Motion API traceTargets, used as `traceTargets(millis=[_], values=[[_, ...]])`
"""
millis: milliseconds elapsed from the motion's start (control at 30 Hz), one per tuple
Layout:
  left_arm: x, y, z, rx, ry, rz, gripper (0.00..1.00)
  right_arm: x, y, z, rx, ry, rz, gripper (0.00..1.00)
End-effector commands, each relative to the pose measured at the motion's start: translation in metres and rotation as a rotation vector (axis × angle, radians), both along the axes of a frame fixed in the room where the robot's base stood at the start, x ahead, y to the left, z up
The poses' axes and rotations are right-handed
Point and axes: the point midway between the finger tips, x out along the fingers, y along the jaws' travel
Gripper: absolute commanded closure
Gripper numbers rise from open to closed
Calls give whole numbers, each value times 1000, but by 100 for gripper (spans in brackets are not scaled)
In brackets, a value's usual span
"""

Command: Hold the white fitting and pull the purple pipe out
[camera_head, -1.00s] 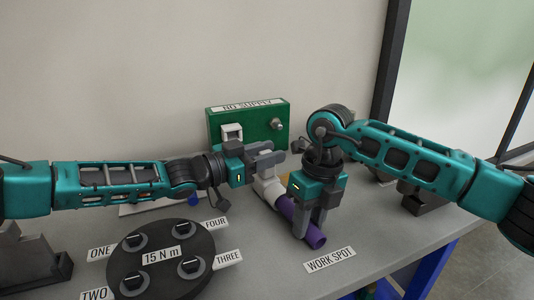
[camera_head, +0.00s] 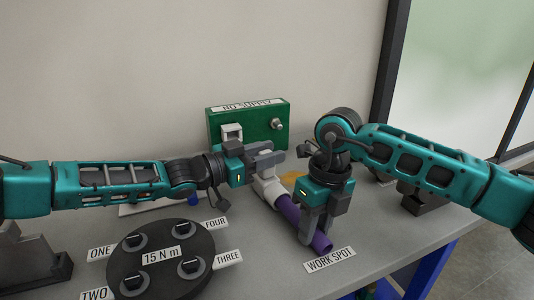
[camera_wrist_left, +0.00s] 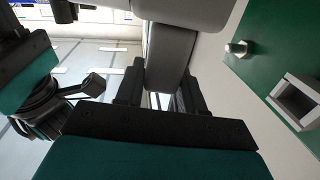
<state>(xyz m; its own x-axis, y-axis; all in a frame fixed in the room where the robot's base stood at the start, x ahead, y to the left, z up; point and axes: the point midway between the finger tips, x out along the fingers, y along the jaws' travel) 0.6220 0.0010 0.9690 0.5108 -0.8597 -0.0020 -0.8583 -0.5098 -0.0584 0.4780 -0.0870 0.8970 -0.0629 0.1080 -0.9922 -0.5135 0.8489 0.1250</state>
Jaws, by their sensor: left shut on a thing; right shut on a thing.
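The white fitting (camera_head: 267,188) is in the middle of the head view, above the bench, partly covered by my left gripper. My left gripper (camera_head: 266,158) is shut on its upper part. The purple pipe (camera_head: 288,210) runs from the fitting toward the front right. My right gripper (camera_head: 311,234) comes down from above and is shut on the pipe near its front end (camera_head: 322,242). I cannot tell whether the pipe's rear end is still inside the fitting.
A dark round turntable (camera_head: 162,282) marked 15 N m is at the front left. The WORK SPOT label (camera_head: 330,260) lies in front of the pipe, near the bench's front edge.

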Motion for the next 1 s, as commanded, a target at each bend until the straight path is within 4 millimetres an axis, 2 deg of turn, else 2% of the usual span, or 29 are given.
traceTargets(millis=[1000], values=[[0,0,0,-2,-1,-1,96,-37,-22,-8,-8,11,0,100]])
